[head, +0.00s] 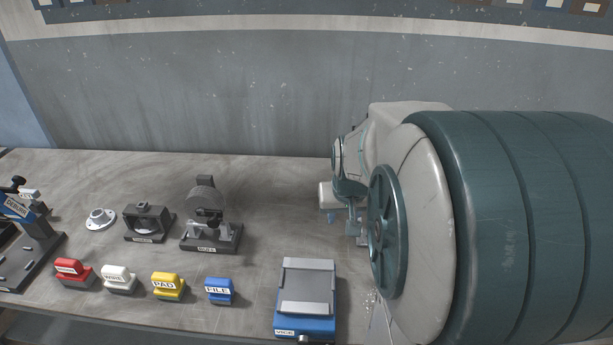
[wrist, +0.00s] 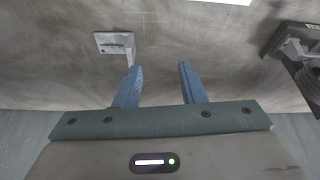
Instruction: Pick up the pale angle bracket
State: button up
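The pale angle bracket (wrist: 114,43) lies on the grey worktop in the wrist view, a flat plate with a hole and an arm reaching down toward my left fingertip. My gripper (wrist: 160,67) is open, with two blue fingers apart and nothing between them. The bracket is ahead of and slightly left of the finger gap; I cannot tell if the left finger touches it. In the head view my gripper (head: 341,216) is low over the bench, partly covered by my arm, and I cannot make out the bracket there.
A blue vice (head: 306,312) stands at the front of the bench (head: 270,225). A dark grinder-like fixture (head: 208,214), a black block fixture (head: 147,222), and a flanged part (head: 100,219) stand left. Red, white, yellow and blue (head: 218,291) labelled blocks line the front.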

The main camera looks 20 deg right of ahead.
jog(key=w+d+f+m, duration=0.2)
jog(key=w+d+f, duration=0.1)
jog(key=d, duration=0.5)
jog(key=shift+h, duration=0.3)
jog(key=b+x, duration=0.1)
jog(key=x, duration=1.2)
jog(key=shift+w+a+f, duration=0.1)
jog(key=shift+f, duration=0.25)
jog(key=shift+r, duration=0.1)
grip_shut()
